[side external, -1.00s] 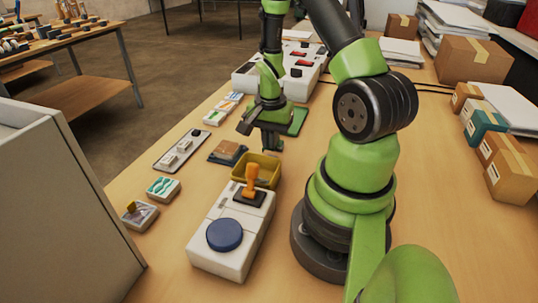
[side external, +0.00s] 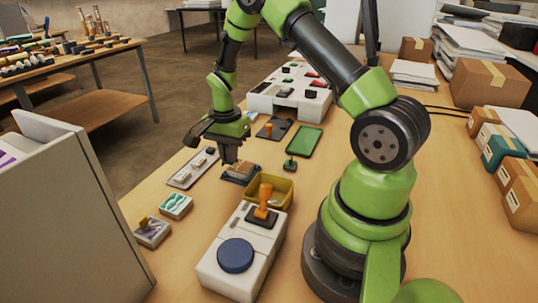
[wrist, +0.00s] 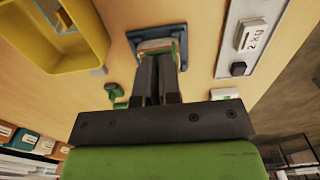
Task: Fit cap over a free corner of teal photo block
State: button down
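A pale block with a teal wave picture (side external: 176,206) lies flat on the table at the front left, and it matches the teal photo block. My gripper (side external: 229,158) points down above a dark blue pad with a tan piece on it (side external: 243,172), away from the teal block. In the wrist view my gripper's dark fingers (wrist: 159,62) are close together over the blue pad (wrist: 179,31). I cannot see whether something thin is between the fingertips. I cannot pick out the cap with certainty.
A yellow bin (side external: 284,193) and a white device with a blue knob (side external: 213,272) stand right of the blocks. A grey tray (side external: 181,180) with small pieces lies left of my gripper. A second picture block (side external: 152,233) sits near the grey cabinet (side external: 60,220).

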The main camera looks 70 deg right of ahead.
notch_tip(320, 180, up, 2)
send_over(174, 196)
jog(key=shift+r, duration=0.2)
jog(key=shift+f, duration=3)
jog(key=shift+f, duration=0.35)
jog(key=c, duration=1.6)
grip_release()
jog(key=shift+r, duration=0.15)
jog(key=shift+r, duration=1.4)
jog(key=shift+o, duration=0.5)
